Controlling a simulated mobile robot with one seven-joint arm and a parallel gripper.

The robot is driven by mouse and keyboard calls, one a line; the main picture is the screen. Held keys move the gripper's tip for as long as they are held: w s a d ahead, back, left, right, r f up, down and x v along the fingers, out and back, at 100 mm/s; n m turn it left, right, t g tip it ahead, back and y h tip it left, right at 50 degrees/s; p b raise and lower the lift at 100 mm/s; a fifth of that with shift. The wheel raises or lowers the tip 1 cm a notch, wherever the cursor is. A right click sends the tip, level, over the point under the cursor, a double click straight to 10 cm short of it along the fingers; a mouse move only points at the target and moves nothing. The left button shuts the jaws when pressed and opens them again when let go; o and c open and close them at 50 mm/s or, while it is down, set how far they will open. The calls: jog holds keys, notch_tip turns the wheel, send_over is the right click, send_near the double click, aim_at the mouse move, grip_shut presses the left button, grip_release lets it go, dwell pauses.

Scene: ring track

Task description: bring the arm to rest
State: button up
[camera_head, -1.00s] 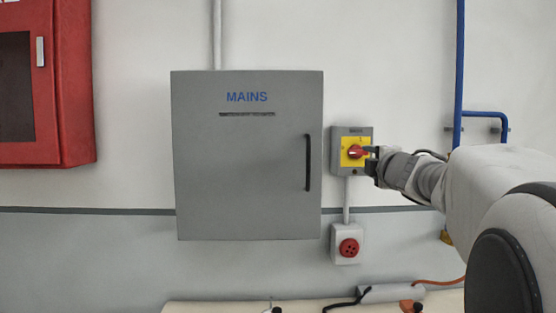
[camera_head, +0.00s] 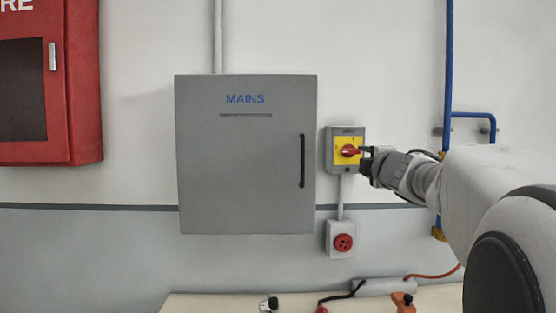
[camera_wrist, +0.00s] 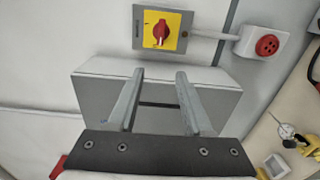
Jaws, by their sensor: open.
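My gripper (camera_head: 366,160) is open and empty at the end of my arm, which reaches in from the right in the head view. Its fingertips are close to the red rotary switch (camera_head: 349,151) on its yellow plate. In the wrist view, my gripper (camera_wrist: 158,82) shows two parted fingers with nothing between them. The red switch (camera_wrist: 162,31) lies beyond the fingertips there, clear of them.
A grey MAINS cabinet (camera_head: 230,180) with a dark handle is on the wall left of the switch. A red socket (camera_head: 342,242) sits below the switch. Blue pipes (camera_head: 449,70) run at right. A pale bench (camera_head: 240,302) stands below.

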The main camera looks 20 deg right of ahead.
jog(key=shift+a, duration=0.1)
dwell(0.3)
jog(key=s+a+f+m+g+y+p, duration=0.2)
jog(key=s+a+f+m+g+p, duration=0.3)
jog(key=s+a, duration=0.7)
jog(key=s+a+f+m+g+y+p, duration=0.2)
jog(key=s+a+f+m+g+p, duration=0.3)
jog(key=s+a+f+m, duration=0.5)
jog(key=s+a+f+g, duration=0.1)
jog(key=s+a+f, duration=0.1)
jog(key=s, duration=0.6)
jog(key=shift+s+a+f+g+p, duration=0.2)
jog(key=shift+s+a+g+p, duration=0.1)
jog(key=shift+g+p, duration=0.1)
jog(key=shift+d, duration=0.1)
